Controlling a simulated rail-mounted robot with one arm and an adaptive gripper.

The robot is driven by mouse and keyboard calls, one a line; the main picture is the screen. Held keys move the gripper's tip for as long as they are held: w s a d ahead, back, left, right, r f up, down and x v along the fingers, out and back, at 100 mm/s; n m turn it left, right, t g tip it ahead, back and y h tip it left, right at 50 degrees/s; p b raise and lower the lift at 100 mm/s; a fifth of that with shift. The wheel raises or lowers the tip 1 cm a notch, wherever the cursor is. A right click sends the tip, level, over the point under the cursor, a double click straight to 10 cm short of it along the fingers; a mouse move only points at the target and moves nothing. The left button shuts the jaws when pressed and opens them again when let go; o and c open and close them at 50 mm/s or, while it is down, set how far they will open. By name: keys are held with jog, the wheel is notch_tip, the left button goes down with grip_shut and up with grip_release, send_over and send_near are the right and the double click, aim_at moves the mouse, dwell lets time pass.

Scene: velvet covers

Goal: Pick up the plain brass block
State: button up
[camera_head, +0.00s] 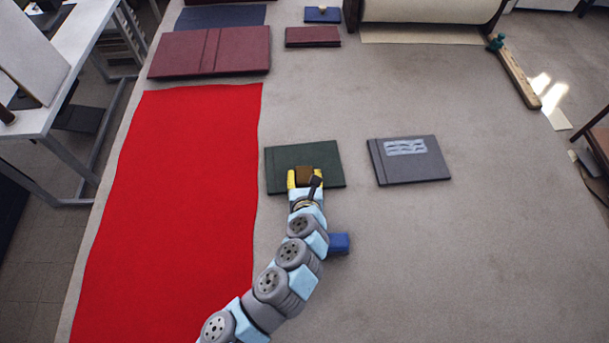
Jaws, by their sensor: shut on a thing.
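My gripper (304,179) has yellow fingertips and is over the near part of a dark green flat cover (306,154). It is shut on a small brown, brass-coloured block (303,172) that shows between the fingertips. Part of the block is hidden by the fingers and the wrist. I cannot tell whether the block touches the green cover or is held above it.
A grey cover (410,160) with a pale label lies right of the green one. A blue block (339,243) is beside my arm. Red cloth (175,180) spreads left. Maroon covers (212,51) lie at the back. The grey surface at right is clear.

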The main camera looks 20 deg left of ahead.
aim_at(304, 176)
jog(key=shift+r, duration=0.75)
jog(key=r, duration=0.2)
jog(key=r+p, duration=0.1)
jog(key=shift+s+d, duration=0.1)
jog(key=shift+s, duration=0.15)
jog(key=a+r+p+v, duration=0.2)
jog(key=p+v, duration=1.1)
jog(key=v, duration=0.2)
jog(key=shift+s+r, duration=0.15)
jog(key=shift+r, duration=0.2)
